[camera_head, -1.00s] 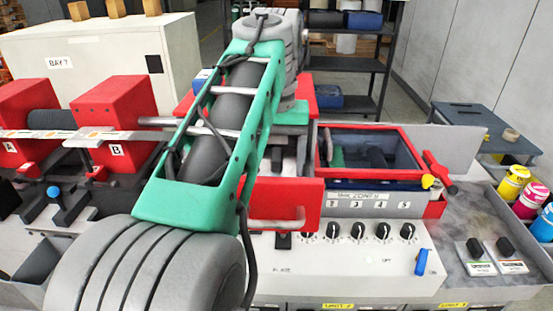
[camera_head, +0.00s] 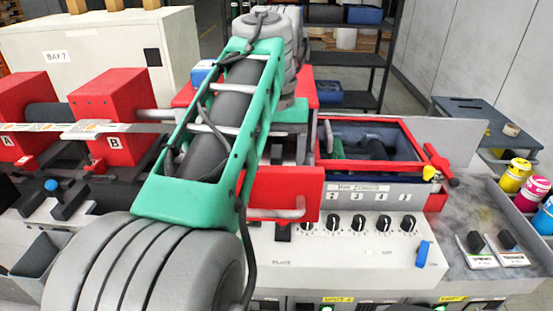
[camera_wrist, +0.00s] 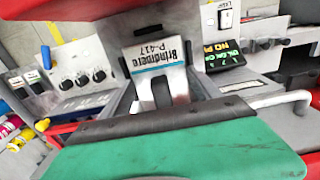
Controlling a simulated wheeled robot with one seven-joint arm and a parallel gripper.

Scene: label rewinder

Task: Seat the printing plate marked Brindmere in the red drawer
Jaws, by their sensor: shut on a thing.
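In the wrist view, the plate marked Brindmere P-417 (camera_wrist: 157,57) is a pale piece with a teal stripe, its lettering upside down. My gripper (camera_wrist: 163,92) is shut on it, with the grey fingers at the plate's near side and my green gripper body below. In the head view, the red drawer (camera_head: 284,192) shows its front with a pale handle, sticking out above the control panel. My green arm crosses in front of its left side and hides the plate and most of the gripper. I cannot tell whether the plate touches the drawer.
A red-rimmed bin (camera_head: 410,178) stands right of the drawer, with a red handle at its right corner. Knobs (camera_head: 383,222) and a blue switch (camera_head: 423,255) line the panel below. Red blocks, one marked B (camera_head: 112,105), stand left. Ink pots (camera_head: 515,175) are far right.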

